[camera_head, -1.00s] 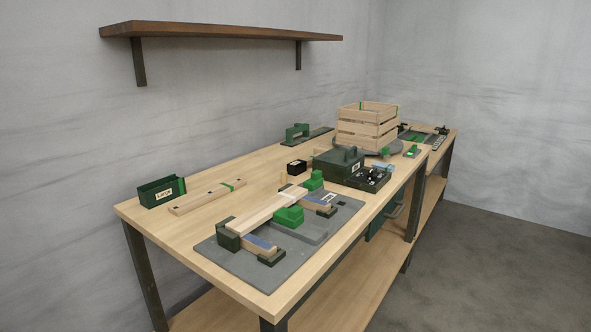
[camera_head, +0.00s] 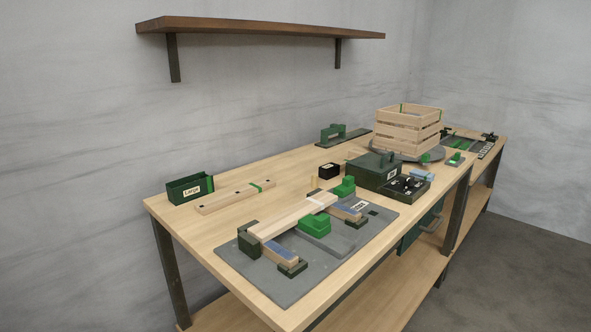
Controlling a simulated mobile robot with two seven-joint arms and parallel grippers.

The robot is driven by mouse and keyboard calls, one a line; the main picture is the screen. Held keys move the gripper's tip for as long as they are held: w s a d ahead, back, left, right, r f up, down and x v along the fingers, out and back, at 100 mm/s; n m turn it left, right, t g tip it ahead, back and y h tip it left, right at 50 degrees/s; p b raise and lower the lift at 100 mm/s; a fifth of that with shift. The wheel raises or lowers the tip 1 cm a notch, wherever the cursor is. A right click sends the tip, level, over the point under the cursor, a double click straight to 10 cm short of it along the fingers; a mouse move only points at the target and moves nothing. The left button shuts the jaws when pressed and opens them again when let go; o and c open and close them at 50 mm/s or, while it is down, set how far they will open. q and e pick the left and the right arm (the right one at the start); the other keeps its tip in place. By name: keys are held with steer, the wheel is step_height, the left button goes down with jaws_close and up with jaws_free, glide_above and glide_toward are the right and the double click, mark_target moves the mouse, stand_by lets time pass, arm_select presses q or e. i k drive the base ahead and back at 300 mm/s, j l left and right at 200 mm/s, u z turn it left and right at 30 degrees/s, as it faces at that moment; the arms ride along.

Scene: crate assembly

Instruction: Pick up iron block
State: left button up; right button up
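No object is plainly marked as the iron block. A small black block (camera_head: 329,171) with a light label stands on the middle of the table, left of the dark green toolbox; I cannot tell whether it is iron. A dark green piece with a handle (camera_head: 333,133) stands on a dark plate near the table's back edge; its material is also unclear. Neither of my grippers is in view.
The wooden table (camera_head: 226,232) holds a grey jig mat (camera_head: 330,250) with wooden slats and green blocks, a green box (camera_head: 190,188), a loose slat (camera_head: 236,196), a toolbox (camera_head: 373,171) and a slatted crate (camera_head: 408,130). A shelf (camera_head: 260,28) hangs above.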

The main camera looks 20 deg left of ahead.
mark_target(330, 171)
steer(key=i+l+u, duration=0.2)
steer(key=l, duration=0.15)
steer(key=i+l+u, duration=0.35)
steer(key=l, duration=0.3)
steer(key=i+l+u, duration=0.1)
steer(key=l, duration=0.3)
steer(key=i+l, duration=0.15)
steer(key=l, duration=0.25)
steer(key=i+l, duration=0.1)
steer(key=l, duration=0.25)
steer(key=i+l, duration=0.15)
steer(key=l, duration=0.25)
steer(key=i+l+u, duration=0.1)
steer(key=l, duration=0.3)
